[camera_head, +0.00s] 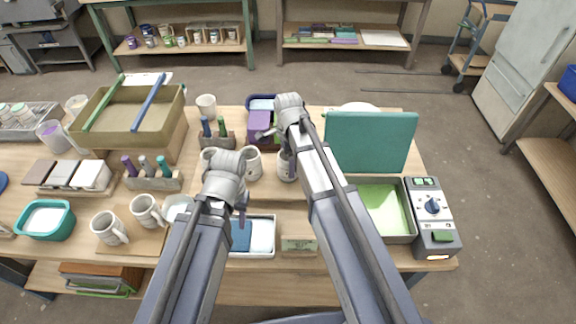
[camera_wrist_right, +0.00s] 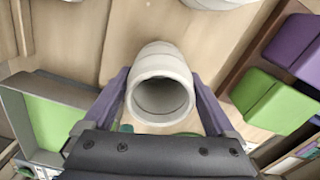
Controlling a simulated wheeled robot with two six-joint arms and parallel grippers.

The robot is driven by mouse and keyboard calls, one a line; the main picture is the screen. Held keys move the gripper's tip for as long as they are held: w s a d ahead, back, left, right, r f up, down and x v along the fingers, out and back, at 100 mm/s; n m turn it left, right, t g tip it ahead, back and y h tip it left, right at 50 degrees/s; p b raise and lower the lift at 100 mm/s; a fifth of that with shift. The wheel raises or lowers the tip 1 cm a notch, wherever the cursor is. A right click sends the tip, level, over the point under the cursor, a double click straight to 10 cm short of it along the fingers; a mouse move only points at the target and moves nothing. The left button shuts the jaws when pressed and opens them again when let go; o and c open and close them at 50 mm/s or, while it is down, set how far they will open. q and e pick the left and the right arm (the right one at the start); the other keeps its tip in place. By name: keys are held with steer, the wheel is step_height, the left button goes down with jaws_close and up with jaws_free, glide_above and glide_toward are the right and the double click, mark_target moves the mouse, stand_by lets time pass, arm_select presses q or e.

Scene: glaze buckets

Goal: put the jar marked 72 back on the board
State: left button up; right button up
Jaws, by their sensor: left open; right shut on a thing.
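My right gripper (camera_wrist_right: 162,88) is shut on a pale, open-mouthed jar (camera_wrist_right: 160,97), with one finger on each side of it. In the head view this seems to be the jar (camera_head: 286,168) partly hidden by my right arm. No number can be read on it. My left gripper (camera_head: 241,204) is open near the white tray with blue contents. A thin wooden board (camera_head: 140,240) lies at the front left. Mugs (camera_head: 108,229) stand on or beside it. Which vessel is marked 72 cannot be told.
A mug (camera_head: 251,164) stands close left of the held jar. Purple and green blocks (camera_head: 259,127) lie behind it. A green-floored tray (camera_head: 384,208), a teal panel (camera_head: 370,142) and a dial device (camera_head: 432,210) are at right. A small labelled block (camera_head: 298,244) is in front.

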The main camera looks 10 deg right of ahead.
steer(key=o, duration=1.4)
steer(key=shift+r, duration=0.1)
arm_select(q)
step_height(320, 180, up, 12)
steer(key=p, duration=1.2)
steer(key=shift+r, duration=0.15)
arm_select(e)
step_height(320, 180, up, 12)
steer(key=shift+r, duration=0.1)
